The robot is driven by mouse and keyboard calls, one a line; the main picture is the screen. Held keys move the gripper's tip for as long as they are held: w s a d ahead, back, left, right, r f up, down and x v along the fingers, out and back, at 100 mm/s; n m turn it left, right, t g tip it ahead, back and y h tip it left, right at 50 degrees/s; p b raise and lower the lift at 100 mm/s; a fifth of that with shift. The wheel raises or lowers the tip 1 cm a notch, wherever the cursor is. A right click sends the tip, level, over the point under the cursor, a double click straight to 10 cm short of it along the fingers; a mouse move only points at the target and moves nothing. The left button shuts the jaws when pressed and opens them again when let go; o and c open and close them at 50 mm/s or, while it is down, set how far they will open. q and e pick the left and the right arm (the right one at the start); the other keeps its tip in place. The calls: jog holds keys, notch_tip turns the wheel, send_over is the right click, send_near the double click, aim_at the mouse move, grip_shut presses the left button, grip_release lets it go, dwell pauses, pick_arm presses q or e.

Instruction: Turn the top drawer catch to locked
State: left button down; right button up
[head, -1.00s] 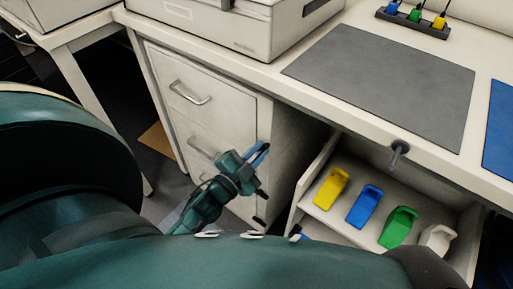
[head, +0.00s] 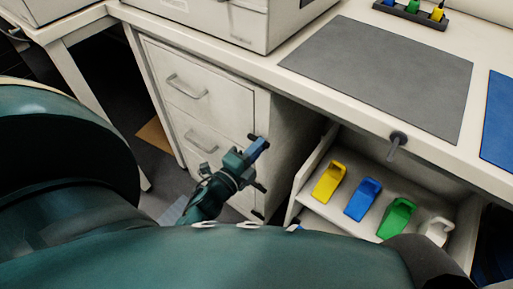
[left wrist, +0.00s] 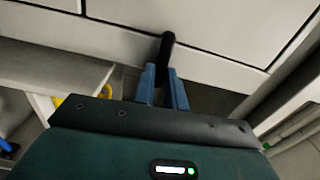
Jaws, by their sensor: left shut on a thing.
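A white drawer unit stands under the bench, with a top drawer (head: 210,75) that looks closed and has a metal handle. My left gripper (head: 258,146) is at the right front edge of this unit. In the left wrist view its blue fingers (left wrist: 165,80) are shut on a black catch (left wrist: 167,47) in front of the white drawer fronts. The catch stands slightly tilted between the fingers. In the head view the gripper covers most of it. Another black catch (head: 260,187) shows lower on the same edge. My right gripper is not in view.
To the right, an open drawer holds a yellow scoop (head: 329,182), a blue scoop (head: 362,200), a green scoop (head: 397,219) and a white scoop (head: 436,231). A dark knob (head: 397,145) sticks out from the bench edge above. A grey mat (head: 380,75) lies on the bench.

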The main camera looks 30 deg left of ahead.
pick_arm(q)
jog(key=shift+f+m, duration=0.1)
jog(key=shift+m, duration=0.3)
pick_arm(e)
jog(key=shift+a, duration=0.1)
pick_arm(q)
jog(key=c, duration=1.4)
grip_release()
jog(key=shift+c, duration=0.2)
